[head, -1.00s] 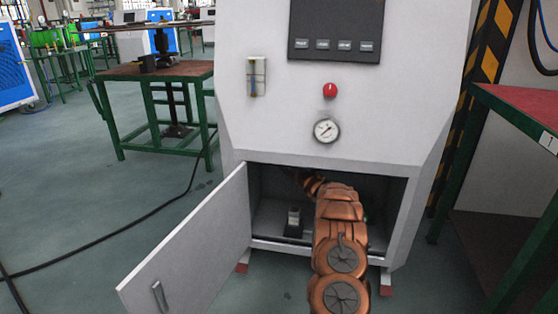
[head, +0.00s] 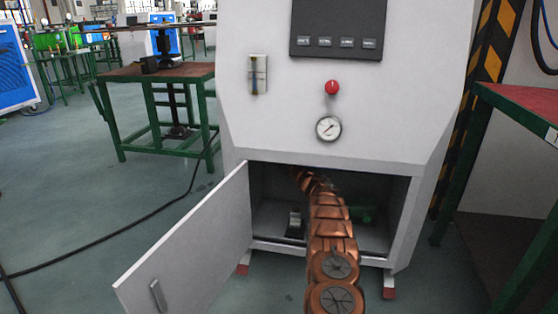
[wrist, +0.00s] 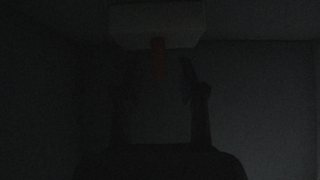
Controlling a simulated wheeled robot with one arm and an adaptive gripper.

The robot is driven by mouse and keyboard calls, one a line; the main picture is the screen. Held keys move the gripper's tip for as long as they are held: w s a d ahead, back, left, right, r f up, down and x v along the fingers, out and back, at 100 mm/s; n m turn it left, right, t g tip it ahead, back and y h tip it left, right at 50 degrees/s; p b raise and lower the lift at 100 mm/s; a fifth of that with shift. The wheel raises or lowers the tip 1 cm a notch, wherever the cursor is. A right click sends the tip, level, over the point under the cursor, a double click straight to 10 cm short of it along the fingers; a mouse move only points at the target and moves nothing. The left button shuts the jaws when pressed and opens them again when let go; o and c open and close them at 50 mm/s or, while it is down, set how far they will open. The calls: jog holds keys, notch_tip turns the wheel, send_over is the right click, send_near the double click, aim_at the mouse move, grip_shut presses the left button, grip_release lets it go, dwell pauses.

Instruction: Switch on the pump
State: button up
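My copper-coloured arm reaches through the open lower compartment of the white generator cabinet (head: 270,130). My gripper is hidden inside it in the head view. In the very dark wrist view, my gripper (wrist: 157,76) has its two fingers apart. A pale box (wrist: 155,24) is at the top, just beyond the fingertips. A dim orange-brown tab (wrist: 159,58) hangs from its lower edge, between the fingertips in the picture. I cannot tell whether a finger touches it.
The compartment door (head: 190,248) stands open to the left. A small grey-black part (head: 294,222) is inside, left of my arm. Green-framed tables (head: 160,72) stand at both sides.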

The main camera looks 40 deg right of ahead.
jog(key=shift+w, duration=0.15)
grip_shut()
dwell(0.4)
